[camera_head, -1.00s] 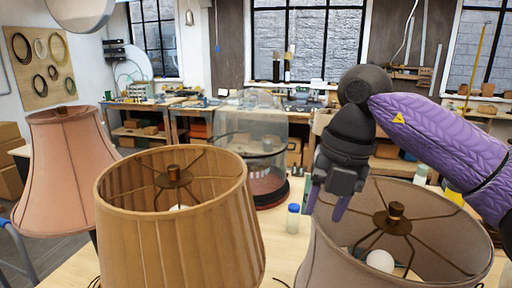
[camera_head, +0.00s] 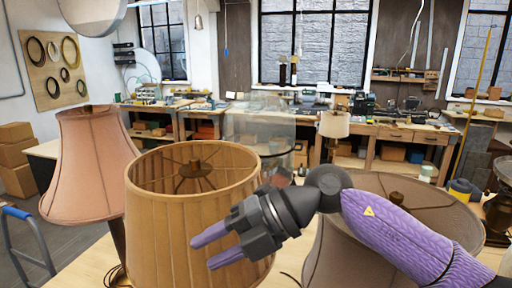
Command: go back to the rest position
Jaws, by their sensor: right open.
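My right gripper (camera_head: 203,253) is open and empty. Its two purple fingers point left, in front of the pleated tan lampshade (camera_head: 150,228); I cannot tell whether they touch it. The tan shade is open at the top, with a metal spider frame and a brass fitting inside. My purple right forearm crosses in front of a wide brownish-grey lampshade (camera_head: 340,255) at the lower right and hides much of it. A pink lampshade (camera_head: 90,165) stands on the left. My left gripper is not in view.
A clear glass dome (camera_head: 262,130) stands behind the tan shade. A small cream lamp (camera_head: 334,125) and workbenches (camera_head: 400,133) lie farther back. A blue-railed frame (camera_head: 22,228) is at the lower left. Little bare tabletop (camera_head: 92,268) shows between the shades.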

